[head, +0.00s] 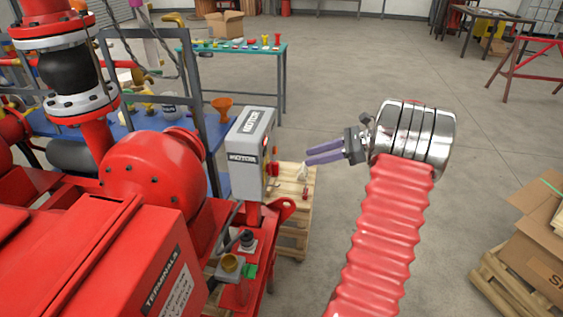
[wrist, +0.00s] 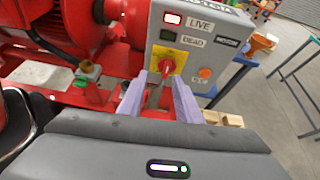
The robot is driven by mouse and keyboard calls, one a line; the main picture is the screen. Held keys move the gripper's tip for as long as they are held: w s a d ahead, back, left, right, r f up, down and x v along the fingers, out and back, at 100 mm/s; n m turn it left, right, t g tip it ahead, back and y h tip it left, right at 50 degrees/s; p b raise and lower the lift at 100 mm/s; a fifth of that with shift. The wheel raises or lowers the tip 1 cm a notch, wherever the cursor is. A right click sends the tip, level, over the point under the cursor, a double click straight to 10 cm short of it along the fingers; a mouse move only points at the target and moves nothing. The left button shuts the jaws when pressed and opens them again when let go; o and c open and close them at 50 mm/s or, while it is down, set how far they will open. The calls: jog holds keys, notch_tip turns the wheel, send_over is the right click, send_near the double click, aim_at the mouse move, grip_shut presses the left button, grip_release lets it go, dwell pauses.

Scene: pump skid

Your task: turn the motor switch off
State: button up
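The grey motor box (head: 252,150) stands on the red skid, its switch face toward my gripper. In the wrist view the box (wrist: 225,45) has a lit red lamp (wrist: 172,19) by the LIVE label and a dark lamp (wrist: 167,35) by DEAD. Below them is the motor switch, a red knob (wrist: 167,66) on a yellow plate. My gripper (head: 309,154) has two purple fingers, apart and empty, to the right of the box in the head view. In the wrist view the gripper (wrist: 160,78) has the knob just beyond and between its fingertips; contact is not visible.
An orange button or lamp (wrist: 205,73) is right of the switch. A wooden pallet (head: 294,215) lies beside the skid under the gripper. Red pump parts (head: 155,178) crowd the left. Open floor (head: 330,90) lies behind; a carton (head: 540,235) is at right.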

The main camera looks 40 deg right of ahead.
aim_at(273, 168)
jog(key=shift+d+f+m+t, duration=0.2)
jog(key=shift+d, duration=0.35)
jog(key=shift+d+f+m+t, duration=0.15)
jog(key=shift+d+m+t, duration=0.05)
jog(key=shift+d, duration=0.35)
jog(key=shift+s, duration=0.15)
jog(key=x, duration=1.3)
jog(key=shift+w+f, duration=0.25)
jog(key=shift+a, duration=0.15)
grip_shut()
jog(key=shift+a, duration=0.1)
